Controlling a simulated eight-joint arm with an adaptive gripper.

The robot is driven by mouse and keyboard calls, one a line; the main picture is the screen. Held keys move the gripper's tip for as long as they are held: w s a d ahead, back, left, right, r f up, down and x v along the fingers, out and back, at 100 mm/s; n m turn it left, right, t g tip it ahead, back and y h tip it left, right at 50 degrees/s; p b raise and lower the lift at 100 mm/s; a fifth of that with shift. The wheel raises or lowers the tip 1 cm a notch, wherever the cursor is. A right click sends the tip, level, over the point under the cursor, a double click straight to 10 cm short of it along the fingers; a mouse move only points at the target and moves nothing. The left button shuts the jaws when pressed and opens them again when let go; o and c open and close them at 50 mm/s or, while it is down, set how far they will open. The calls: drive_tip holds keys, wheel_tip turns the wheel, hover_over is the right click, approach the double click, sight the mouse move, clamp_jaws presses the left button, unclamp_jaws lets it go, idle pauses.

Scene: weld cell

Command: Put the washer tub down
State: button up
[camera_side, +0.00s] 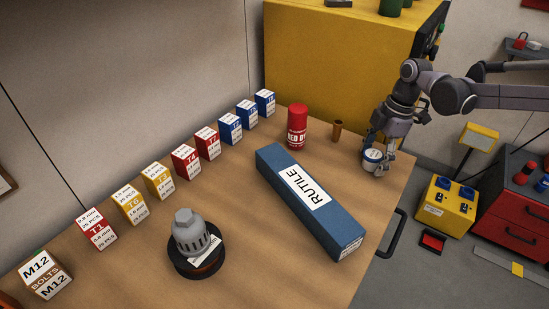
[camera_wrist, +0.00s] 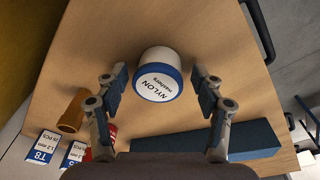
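The washer tub (camera_side: 373,160) is a small white tub with a blue rim, near the right edge of the wooden table. In the wrist view the tub (camera_wrist: 160,78) shows its lid reading "NYLON washers" and appears to stand upright on the table. My gripper (camera_side: 377,163) is over it, with its fingers around it in the side view. In the wrist view my gripper (camera_wrist: 160,80) is open, with a finger on each side and a visible gap between each pad and the tub. The tub's contact with the table is partly hidden by the fingers in the side view.
A long blue RUTILE box (camera_side: 310,200) lies left of the tub. Several small labelled boxes line the back. A yellow cabinet (camera_side: 335,65) rises behind. The table's right edge is close.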

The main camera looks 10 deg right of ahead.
sight(382, 153)
drive_tip(key=shift+r, duration=0.1)
wheel_tip(382, 153, up, 11)
drive_tip(key=d, duration=0.2)
drive_tip(key=s+d+r+m+t, duration=0.2)
drive_tip(key=s+d+r+m, duration=0.15)
drive_tip(key=s, duration=0.25)
drive_tip(key=s+d+f+m+t+h, duration=0.1)
drive_tip(key=s+d+f+m+t, duration=0.1)
drive_tip(key=s+m, duration=0.5)
drive_tip(key=s+d+f+m+t, duration=0.3)
drive_tip(key=s+d+f+m, duration=0.2)
drive_tip(key=s, duration=0.5)
drive_tip(key=shift+d+m+h, duration=0.4)
drive_tip(key=shift+d+m, duration=0.1)
drive_tip(key=shift+m, duration=0.75)
